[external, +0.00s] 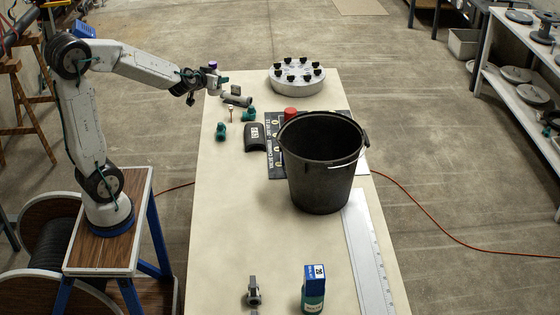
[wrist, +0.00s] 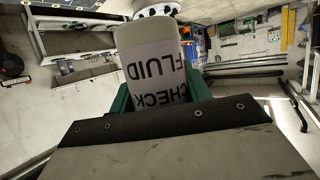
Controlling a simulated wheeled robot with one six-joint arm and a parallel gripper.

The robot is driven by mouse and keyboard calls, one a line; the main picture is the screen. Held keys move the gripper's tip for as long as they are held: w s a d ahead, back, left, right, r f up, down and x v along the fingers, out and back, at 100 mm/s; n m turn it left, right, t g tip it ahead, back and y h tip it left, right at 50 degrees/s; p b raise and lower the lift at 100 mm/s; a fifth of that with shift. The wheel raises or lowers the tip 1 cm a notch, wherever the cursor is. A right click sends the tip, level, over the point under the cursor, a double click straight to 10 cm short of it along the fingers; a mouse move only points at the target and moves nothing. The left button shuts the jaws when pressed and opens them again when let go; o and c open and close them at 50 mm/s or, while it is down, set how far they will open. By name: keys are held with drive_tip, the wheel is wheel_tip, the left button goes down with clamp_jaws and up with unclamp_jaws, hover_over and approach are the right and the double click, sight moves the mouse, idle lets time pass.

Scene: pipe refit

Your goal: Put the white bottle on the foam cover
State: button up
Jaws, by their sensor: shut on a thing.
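The white bottle (wrist: 150,50) is between the green jaws of my gripper (wrist: 160,95) in the wrist view. Its label reads CHECK FLUID, upside down in that view. In the external view my gripper (external: 224,86) is over the far left edge of the table, and the bottle is too small to make out clearly. A black rounded block with a pale label (external: 254,137) lies on the table nearer the camera. A grey cylinder (external: 237,100) lies just beside my gripper. I cannot tell for sure which of these is the foam cover.
A large black bucket (external: 322,185) stands mid-table, partly over a dark printed board (external: 275,165) and beside a red-topped thing (external: 291,114). Green fittings (external: 221,131) stand at the left edge. A round flange (external: 296,82) is at the far end.

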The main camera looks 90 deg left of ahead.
wheel_tip(320, 180, down, 18)
hover_over(257, 131)
wheel_tip(257, 131, down, 2)
drive_tip(key=shift+s, duration=0.15)
drive_tip(key=shift+a, duration=0.15)
drive_tip(key=shift+f, duration=1.75)
drive_tip(key=o, duration=1.1)
drive_tip(key=shift+f, duration=0.15)
